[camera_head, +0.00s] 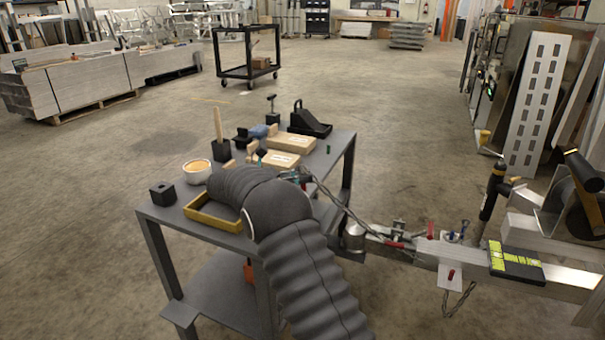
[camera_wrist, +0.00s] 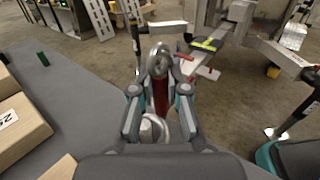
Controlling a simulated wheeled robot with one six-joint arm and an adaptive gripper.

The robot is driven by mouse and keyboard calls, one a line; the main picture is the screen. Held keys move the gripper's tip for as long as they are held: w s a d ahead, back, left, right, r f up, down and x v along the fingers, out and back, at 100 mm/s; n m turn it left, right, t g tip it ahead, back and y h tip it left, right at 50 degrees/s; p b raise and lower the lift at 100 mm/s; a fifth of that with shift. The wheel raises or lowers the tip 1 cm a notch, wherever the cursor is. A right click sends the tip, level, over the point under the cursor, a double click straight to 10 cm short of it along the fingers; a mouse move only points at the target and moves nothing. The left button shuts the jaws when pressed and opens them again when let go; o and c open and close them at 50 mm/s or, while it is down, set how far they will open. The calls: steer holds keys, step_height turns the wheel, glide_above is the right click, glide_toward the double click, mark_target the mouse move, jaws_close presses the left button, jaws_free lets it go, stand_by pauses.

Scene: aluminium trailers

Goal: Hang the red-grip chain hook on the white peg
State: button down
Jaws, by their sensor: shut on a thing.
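The red-grip chain hook (camera_wrist: 160,97) is upright between the fingers of my gripper (camera_wrist: 160,90) in the wrist view. Its grey metal end rises above the fingertips. My gripper is shut on the red grip. In the head view my dark sleeved arm hides most of the gripper near the table's right side. A chain (camera_head: 332,199) runs from there down to the trailer tongue (camera_head: 400,240). I cannot make out the white peg for certain in either view.
A black-and-yellow pad (camera_head: 515,263) lies on the trailer frame. A black-handled post (camera_head: 492,190) stands beside it. Open floor lies behind the table.

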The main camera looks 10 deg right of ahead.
steer(key=shift+f, duration=0.35)
steer(key=c, duration=1.1)
jaws_free()
steer(key=shift+f, duration=0.1)
